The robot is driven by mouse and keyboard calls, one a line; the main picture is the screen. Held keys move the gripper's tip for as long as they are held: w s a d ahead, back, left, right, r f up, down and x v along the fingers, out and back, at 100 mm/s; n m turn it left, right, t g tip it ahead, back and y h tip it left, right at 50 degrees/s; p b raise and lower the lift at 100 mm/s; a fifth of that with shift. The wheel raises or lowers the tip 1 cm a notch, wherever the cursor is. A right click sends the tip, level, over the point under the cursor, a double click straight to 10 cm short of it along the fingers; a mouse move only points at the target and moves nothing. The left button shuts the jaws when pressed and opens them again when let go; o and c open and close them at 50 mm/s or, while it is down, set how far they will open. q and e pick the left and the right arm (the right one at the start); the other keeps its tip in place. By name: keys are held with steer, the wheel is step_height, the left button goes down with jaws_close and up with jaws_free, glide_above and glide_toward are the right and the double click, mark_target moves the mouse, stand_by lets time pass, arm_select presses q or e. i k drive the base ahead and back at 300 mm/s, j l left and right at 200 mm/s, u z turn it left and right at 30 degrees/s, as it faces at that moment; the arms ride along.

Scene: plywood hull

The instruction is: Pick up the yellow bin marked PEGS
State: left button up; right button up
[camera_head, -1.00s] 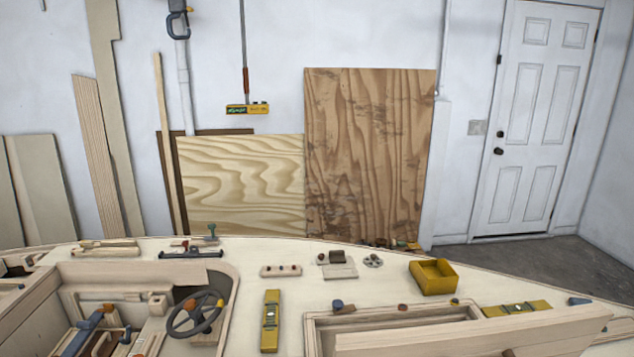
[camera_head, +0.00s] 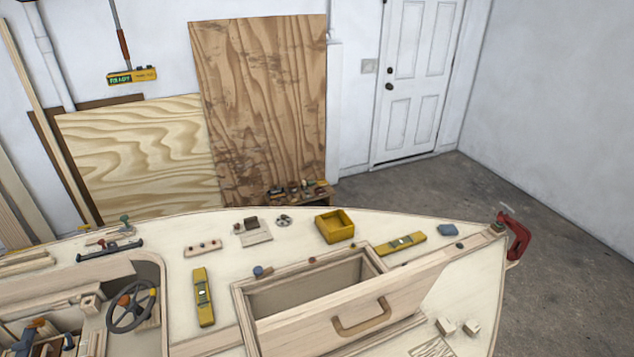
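A small open-topped yellow bin (camera_head: 335,229) stands upright on the pale plywood deck (camera_head: 400,213), behind the open hatch. It looks empty, and no PEGS marking can be read on it from here. Neither of my grippers shows in the head view.
A hatch box (camera_head: 310,290) with a raised, handled lid (camera_head: 355,310) lies in front of the bin. A yellow level (camera_head: 401,243) lies right of it, another level (camera_head: 204,297) to the left. A red clamp (camera_head: 515,238) grips the right edge. A steering wheel (camera_head: 132,306) stands left.

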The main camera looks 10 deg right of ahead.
mark_target(335, 227)
steer(key=k+z, duration=0.1)
steer(key=z, duration=0.55)
steer(key=i+j, duration=0.25)
steer(key=i, duration=0.3)
steer(key=i+j+z, duration=0.1)
steer(key=i+j, duration=0.15)
steer(key=i, duration=0.3)
steer(key=i+j, duration=0.25)
steer(key=i, duration=0.3)
steer(key=i+j+z, duration=0.1)
steer(key=i+j, duration=0.2)
steer(key=i, duration=0.25)
steer(key=i+j, duration=0.3)
steer(key=i, duration=0.25)
steer(key=z, duration=0.05)
